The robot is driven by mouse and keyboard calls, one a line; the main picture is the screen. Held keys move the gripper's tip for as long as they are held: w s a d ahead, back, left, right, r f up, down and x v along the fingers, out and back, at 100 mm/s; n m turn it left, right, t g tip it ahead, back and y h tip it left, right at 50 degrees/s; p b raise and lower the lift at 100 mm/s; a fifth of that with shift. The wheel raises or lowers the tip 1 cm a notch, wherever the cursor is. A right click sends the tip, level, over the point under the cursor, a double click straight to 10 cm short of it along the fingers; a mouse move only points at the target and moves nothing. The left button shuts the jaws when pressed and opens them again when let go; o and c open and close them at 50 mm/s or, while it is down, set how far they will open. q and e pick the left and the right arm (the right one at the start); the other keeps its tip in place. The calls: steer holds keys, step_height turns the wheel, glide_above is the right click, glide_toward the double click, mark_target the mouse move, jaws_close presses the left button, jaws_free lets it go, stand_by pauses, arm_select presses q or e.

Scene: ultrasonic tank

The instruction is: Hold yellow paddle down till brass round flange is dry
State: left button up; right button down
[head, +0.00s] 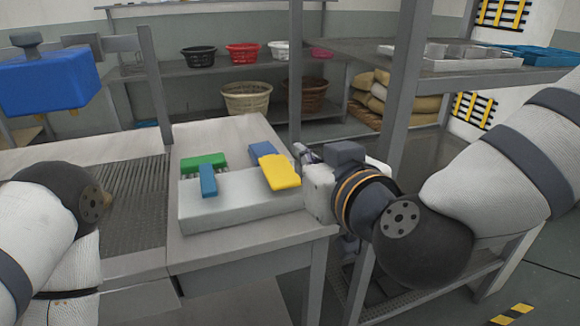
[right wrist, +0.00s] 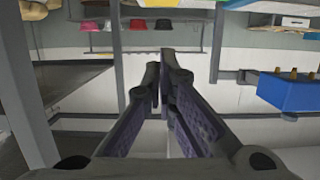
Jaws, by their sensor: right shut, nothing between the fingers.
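The yellow paddle (head: 280,172) sits at the right end of a pale grey box (head: 240,213) on the worktop in the head view. It is tilted, with a blue part behind it. My right gripper (head: 303,153) is just right of the yellow paddle, apart from it as far as I can tell. In the right wrist view its fingers (right wrist: 166,68) are together with nothing between them. My left arm shows at the left edge, but its gripper is out of view. I cannot make out a brass round flange in either view.
A blue box (head: 48,80) is at upper left. A grey post (head: 402,90) and shelf stand behind my right arm.

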glide_above(289, 183)
steer(key=s, duration=0.3)
steer(key=f, duration=0.2)
steer(key=w, duration=0.1)
steer(key=w+f, duration=0.1)
steer(key=w+b, duration=0.1)
steer(key=shift+f, duration=1)
arm_select(q)
steer(key=shift+s+f+g, duration=0.4)
steer(key=shift+s+f, duration=0.4)
arm_select(e)
steer(key=shift+f, duration=0.6)
